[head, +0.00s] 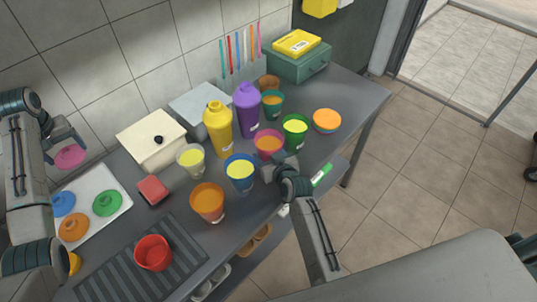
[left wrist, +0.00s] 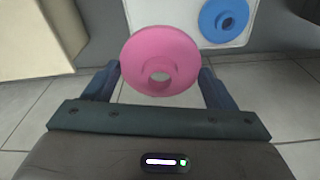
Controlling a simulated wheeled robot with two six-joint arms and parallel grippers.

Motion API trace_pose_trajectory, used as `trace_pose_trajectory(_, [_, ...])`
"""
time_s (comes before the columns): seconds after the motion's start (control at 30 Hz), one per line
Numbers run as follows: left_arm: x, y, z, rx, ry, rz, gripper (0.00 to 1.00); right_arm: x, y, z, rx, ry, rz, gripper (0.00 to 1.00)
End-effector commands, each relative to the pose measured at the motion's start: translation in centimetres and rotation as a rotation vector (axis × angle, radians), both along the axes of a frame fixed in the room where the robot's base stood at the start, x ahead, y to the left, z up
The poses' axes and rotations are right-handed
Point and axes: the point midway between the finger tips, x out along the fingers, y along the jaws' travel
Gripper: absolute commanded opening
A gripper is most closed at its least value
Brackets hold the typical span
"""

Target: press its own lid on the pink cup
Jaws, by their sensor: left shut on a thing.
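The pink cup (head: 268,145) stands upright on the counter among other cups, filled with something orange and with no lid on it. The pink lid (head: 69,158) is held in the air by my left gripper (head: 65,147), above the white tray at the left. The left wrist view shows the same pink lid (left wrist: 160,60) between the two fingers, a round disc with a raised ring and a hole. My right gripper (head: 271,167) is low at the near side of the pink cup; its fingertips are too small and covered to tell whether it grips the cup.
The white tray (head: 118,220) holds blue (head: 62,203), orange (head: 74,227) and green lids (head: 107,203). A blue cup (head: 240,172), orange cup (head: 208,202) and green cup (head: 295,131) stand near the pink one. Tall yellow (head: 218,130) and purple shakers (head: 247,112) stand behind.

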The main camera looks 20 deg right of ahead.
Motion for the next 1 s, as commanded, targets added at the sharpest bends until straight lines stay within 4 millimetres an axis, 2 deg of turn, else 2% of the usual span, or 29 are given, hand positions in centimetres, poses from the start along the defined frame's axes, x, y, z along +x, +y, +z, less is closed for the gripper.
trace_pose_trajectory(0.33, [0.0,0.0,-0.3,0.0,0.0,0.0,0.58,0.1,0.0,1.9,0.002,-0.005,0.0,0.26])
trace_pose_trajectory(1.0, [0.0,0.0,-1.4,0.0,0.0,0.0,0.58,0.1,0.0,7.9,0.0,-0.005,-0.001,0.26])
